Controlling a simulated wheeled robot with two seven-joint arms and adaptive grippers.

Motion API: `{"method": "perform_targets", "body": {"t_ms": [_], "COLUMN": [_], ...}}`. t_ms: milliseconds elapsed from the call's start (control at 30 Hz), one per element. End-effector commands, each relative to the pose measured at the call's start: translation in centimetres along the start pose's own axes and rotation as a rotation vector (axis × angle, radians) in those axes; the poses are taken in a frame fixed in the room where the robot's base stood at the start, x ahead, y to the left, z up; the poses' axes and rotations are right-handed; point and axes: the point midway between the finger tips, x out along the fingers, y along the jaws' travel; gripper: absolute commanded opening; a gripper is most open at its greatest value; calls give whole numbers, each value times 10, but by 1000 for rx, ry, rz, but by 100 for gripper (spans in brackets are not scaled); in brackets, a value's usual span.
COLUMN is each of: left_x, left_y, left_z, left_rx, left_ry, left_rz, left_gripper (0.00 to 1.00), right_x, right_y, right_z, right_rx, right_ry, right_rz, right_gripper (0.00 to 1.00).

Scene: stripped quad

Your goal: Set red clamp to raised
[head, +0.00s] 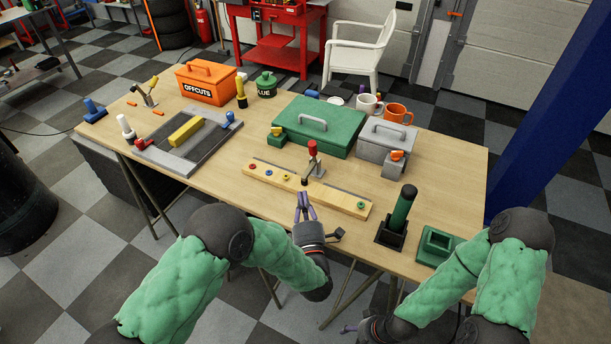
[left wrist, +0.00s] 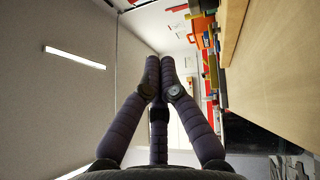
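The red clamp (head: 312,150) has a red grip on an upright lever and a metal body. The clamp cannot be made out in that view. My right gripper (head: 350,328) shows only partly at the bottom, low before the table.
A green case (head: 330,126) and a grey box (head: 383,143) stand behind the clamp. A dark holder with a green cylinder (head: 402,208) stands to the right. A grey frame (head: 165,158) with a yellow block lies left. Bare tabletop (head: 225,185) lies left of the board.

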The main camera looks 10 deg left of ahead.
Motion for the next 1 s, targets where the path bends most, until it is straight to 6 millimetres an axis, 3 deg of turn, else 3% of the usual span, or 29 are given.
{"method": "perform_targets", "body": {"t_ms": [567,800,1000], "left_x": [98,117,123], "left_y": [-1,-1,0], "left_z": [-1,23,28], "left_rx": [0,0,0], "left_ry": [2,-2,0], "left_rz": [2,1,1], "left_gripper": [0,0,0], "right_x": [14,19,20], "right_y": [5,7,7], "right_z": [0,-1,-1], "right_rx": [0,0,0], "right_ry": [0,0,0], "right_rz": [0,0,0], "right_gripper": [73,73,73]}}
